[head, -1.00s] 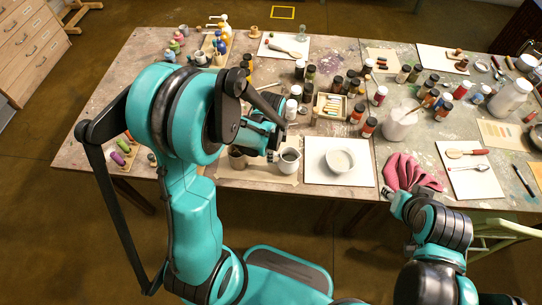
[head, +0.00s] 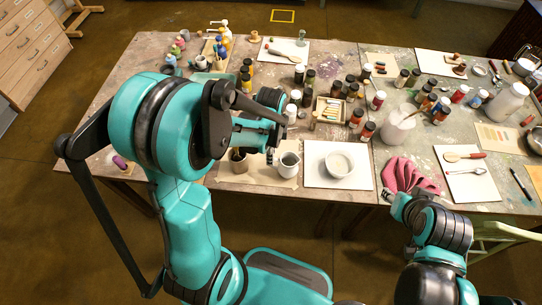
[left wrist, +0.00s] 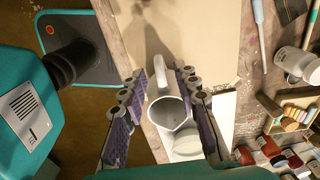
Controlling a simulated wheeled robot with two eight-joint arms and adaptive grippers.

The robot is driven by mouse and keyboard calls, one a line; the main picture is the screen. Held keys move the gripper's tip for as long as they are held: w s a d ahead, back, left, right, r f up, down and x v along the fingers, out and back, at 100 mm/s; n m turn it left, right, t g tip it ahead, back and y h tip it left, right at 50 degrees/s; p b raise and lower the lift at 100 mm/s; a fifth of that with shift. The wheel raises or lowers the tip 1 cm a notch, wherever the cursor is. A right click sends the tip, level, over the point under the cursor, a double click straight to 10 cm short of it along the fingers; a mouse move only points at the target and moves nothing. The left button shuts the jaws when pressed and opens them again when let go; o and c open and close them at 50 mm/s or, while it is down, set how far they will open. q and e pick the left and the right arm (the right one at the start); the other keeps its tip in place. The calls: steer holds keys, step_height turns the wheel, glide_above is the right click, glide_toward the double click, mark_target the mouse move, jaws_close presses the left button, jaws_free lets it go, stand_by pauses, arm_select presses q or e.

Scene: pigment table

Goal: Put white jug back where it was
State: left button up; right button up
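My left gripper (head: 270,156) is beside the jug in the head view, partly hidden by my arm. In the left wrist view its fingers (left wrist: 158,100) are apart, with the jug showing between them; contact cannot be told.
A crate of pastels (head: 328,111) and several paint bottles stand behind.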

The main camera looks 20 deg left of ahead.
arm_select(q)
steer(key=s+r+n+t+p, duration=0.1)
steer(key=s+r+n+t, duration=0.2)
steer(key=r+n, duration=0.4)
steer(key=s+d+r+n+t+p, duration=0.1)
steer(key=s+r+n+t, duration=0.3)
steer(key=r+n, duration=0.3)
step_height(320, 180, up, 4)
steer(key=shift+s+r+n, duration=0.1)
steer(key=shift+s+n, duration=0.3)
steer(key=shift+s, duration=0.45)
